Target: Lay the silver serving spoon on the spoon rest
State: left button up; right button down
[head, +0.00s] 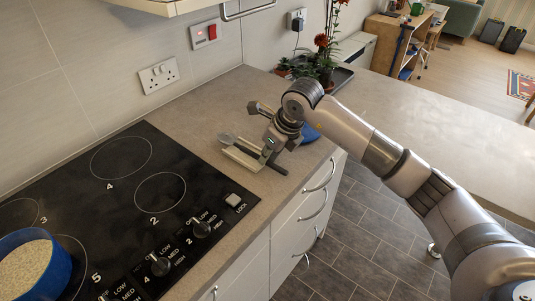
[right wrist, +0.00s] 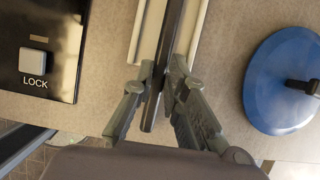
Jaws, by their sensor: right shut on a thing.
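The silver serving spoon (head: 228,139) shows its bowl in the head view, left of my right gripper (head: 268,154). My right gripper is shut on its dark handle, which runs between the fingers (right wrist: 160,88) in the right wrist view, where the handle (right wrist: 168,50) also shows. The cream spoon rest (head: 242,158) lies on the counter just below the spoon. In the right wrist view its pale edges (right wrist: 197,35) show on both sides of the handle, so the handle lines up over it. I cannot tell whether spoon and rest touch. My left gripper is out of view.
A black hob (head: 120,215) with a blue pot (head: 62,272) of pale grains is to the left. A blue round lid (head: 309,133), also in the right wrist view (right wrist: 270,85), lies close behind the gripper. A potted plant (head: 324,62) stands farther back.

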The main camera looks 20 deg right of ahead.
jog(key=shift+f, duration=0.2)
jog(key=c, duration=1.5)
grip_release()
jog(key=shift+r, duration=0.1)
jog(key=v, duration=1.2)
